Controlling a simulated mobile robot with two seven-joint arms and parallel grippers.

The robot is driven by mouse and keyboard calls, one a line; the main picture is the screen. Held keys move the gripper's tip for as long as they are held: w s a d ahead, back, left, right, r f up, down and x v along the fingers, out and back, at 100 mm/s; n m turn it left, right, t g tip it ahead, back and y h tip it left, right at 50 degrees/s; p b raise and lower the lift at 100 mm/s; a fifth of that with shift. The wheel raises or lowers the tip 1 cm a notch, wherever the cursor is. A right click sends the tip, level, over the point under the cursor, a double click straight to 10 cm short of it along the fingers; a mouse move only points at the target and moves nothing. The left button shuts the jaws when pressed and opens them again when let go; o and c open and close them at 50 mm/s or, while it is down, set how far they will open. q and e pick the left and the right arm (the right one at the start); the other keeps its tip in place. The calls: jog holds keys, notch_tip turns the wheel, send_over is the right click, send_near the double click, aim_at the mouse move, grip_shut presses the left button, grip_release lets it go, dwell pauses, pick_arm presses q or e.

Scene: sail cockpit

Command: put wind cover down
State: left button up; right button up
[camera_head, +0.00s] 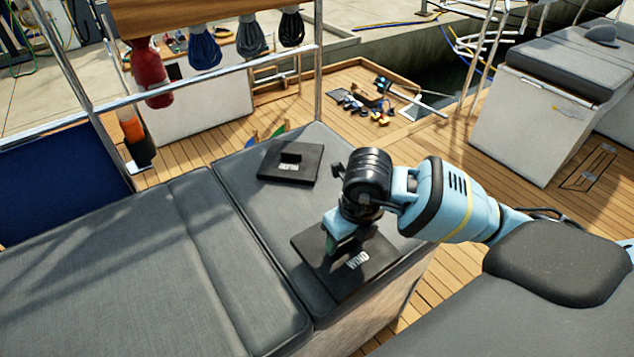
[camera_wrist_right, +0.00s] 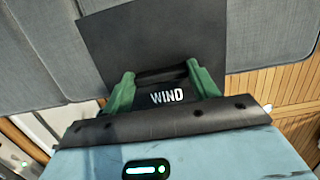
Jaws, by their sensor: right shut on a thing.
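The wind cover (camera_head: 375,270) is a flat black square plate with white WIND lettering. It is at the front right end of the grey cushioned bench (camera_head: 250,205), flat on the cushion or just above it; I cannot tell which. My right gripper (camera_head: 338,243) reaches down from the right and is shut on the cover's raised grip. In the right wrist view the green fingers (camera_wrist_right: 162,78) stand on both sides of the grip, and the plate (camera_wrist_right: 150,35) spreads out beyond them over the cushion. My left gripper is not in view.
A second black cover (camera_head: 290,163) with a raised grip lies farther back on the same cushion. Wooden deck (camera_head: 470,215) lies right of the bench. The left cushion (camera_head: 110,270) is clear.

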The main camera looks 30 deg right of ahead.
jog(key=shift+s+a, duration=0.15)
jog(key=shift+s, duration=0.3)
jog(key=w+d, duration=0.2)
jog(key=w, duration=0.2)
jog(key=w+d+f, duration=0.1)
jog(key=w+d, duration=0.2)
jog(key=w, duration=0.2)
jog(key=w+d, duration=0.3)
jog(key=w, duration=0.1)
jog(key=shift+w+d+f, duration=0.1)
jog(key=shift+w+f, duration=0.3)
jog(key=shift+f, duration=1.65)
jog(key=shift+f, duration=0.15)
jog(key=o, duration=1)
jog(key=r, duration=0.4)
jog(key=s+r, duration=0.1)
jog(key=r, duration=0.3)
jog(key=r+p, duration=0.1)
jog(key=r, duration=0.3)
jog(key=shift+s+d+r, duration=0.1)
jog(key=shift+s, duration=0.3)
